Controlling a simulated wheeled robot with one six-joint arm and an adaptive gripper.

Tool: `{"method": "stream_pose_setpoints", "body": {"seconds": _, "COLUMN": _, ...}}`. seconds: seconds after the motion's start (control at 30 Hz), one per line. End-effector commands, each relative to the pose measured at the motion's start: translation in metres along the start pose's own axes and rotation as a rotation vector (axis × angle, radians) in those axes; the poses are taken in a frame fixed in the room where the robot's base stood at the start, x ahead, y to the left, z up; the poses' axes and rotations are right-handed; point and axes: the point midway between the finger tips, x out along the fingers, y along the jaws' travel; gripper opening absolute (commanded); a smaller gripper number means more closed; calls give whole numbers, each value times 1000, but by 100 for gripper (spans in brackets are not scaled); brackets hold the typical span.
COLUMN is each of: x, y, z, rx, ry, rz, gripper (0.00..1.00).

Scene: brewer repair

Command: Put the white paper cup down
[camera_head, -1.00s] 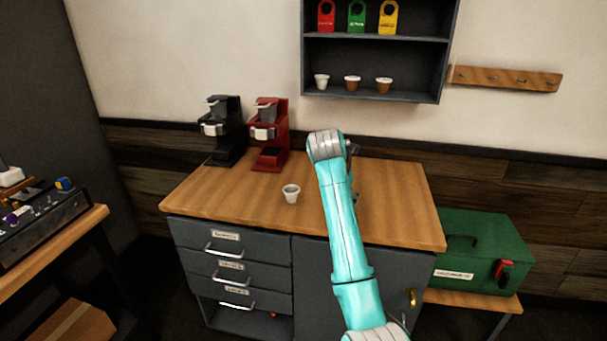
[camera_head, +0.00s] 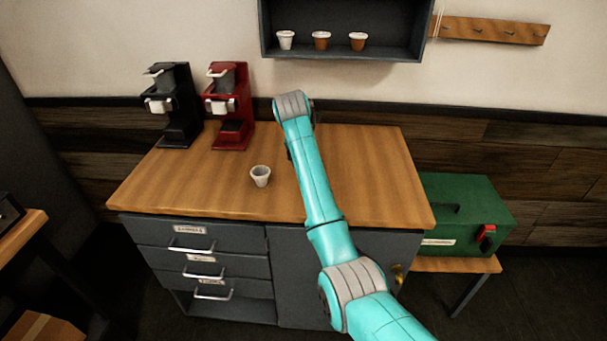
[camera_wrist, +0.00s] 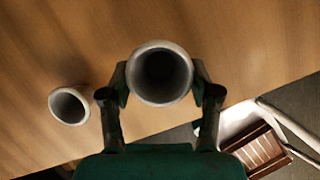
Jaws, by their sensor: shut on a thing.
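My gripper (camera_wrist: 160,98) is shut on a white cup (camera_wrist: 160,72) in the wrist view. One finger is on each side of the cup, and its open mouth faces the camera. It looks empty and dark inside. The wood counter (camera_wrist: 230,30) is below it; I cannot tell whether the cup touches the counter. In the head view my arm hides the gripper and the held cup. A second white or pale grey cup (camera_head: 260,176) stands upright on the counter (camera_head: 350,170), left of my arm. It also shows left of the gripper in the wrist view (camera_wrist: 69,106).
A black brewer (camera_head: 174,105) and a red brewer (camera_head: 230,108) stand at the counter's back left. A wall shelf (camera_head: 390,45) holds three small cups. The counter is clear right of my arm.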

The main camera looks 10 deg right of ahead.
Motion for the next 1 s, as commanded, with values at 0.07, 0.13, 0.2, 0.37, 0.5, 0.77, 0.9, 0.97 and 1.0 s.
{"method": "stream_pose_setpoints", "body": {"seconds": 0.07, "x": 5, "y": 0, "z": -2, "rx": 0, "ry": 0, "rz": 0, "gripper": 51}}
{"method": "stream_pose_setpoints", "body": {"seconds": 0.13, "x": 11, "y": 0, "z": -4, "rx": 0, "ry": 0, "rz": 0, "gripper": 51}}
{"method": "stream_pose_setpoints", "body": {"seconds": 0.2, "x": 20, "y": 0, "z": -7, "rx": -1, "ry": 1, "rz": -1, "gripper": 51}}
{"method": "stream_pose_setpoints", "body": {"seconds": 0.37, "x": 36, "y": 0, "z": -13, "rx": 0, "ry": -1, "rz": 1, "gripper": 51}}
{"method": "stream_pose_setpoints", "body": {"seconds": 0.5, "x": 37, "y": 0, "z": -13, "rx": 1, "ry": -1, "rz": 2, "gripper": 51}}
{"method": "stream_pose_setpoints", "body": {"seconds": 0.77, "x": 40, "y": 0, "z": -14, "rx": 0, "ry": -1, "rz": 1, "gripper": 72}}
{"method": "stream_pose_setpoints", "body": {"seconds": 0.9, "x": 39, "y": 0, "z": -14, "rx": 0, "ry": -1, "rz": 1, "gripper": 87}}
{"method": "stream_pose_setpoints", "body": {"seconds": 0.97, "x": 39, "y": 0, "z": -14, "rx": 0, "ry": -1, "rz": 1, "gripper": 87}}
{"method": "stream_pose_setpoints", "body": {"seconds": 1.0, "x": 39, "y": 0, "z": -14, "rx": 0, "ry": -1, "rz": 1, "gripper": 87}}
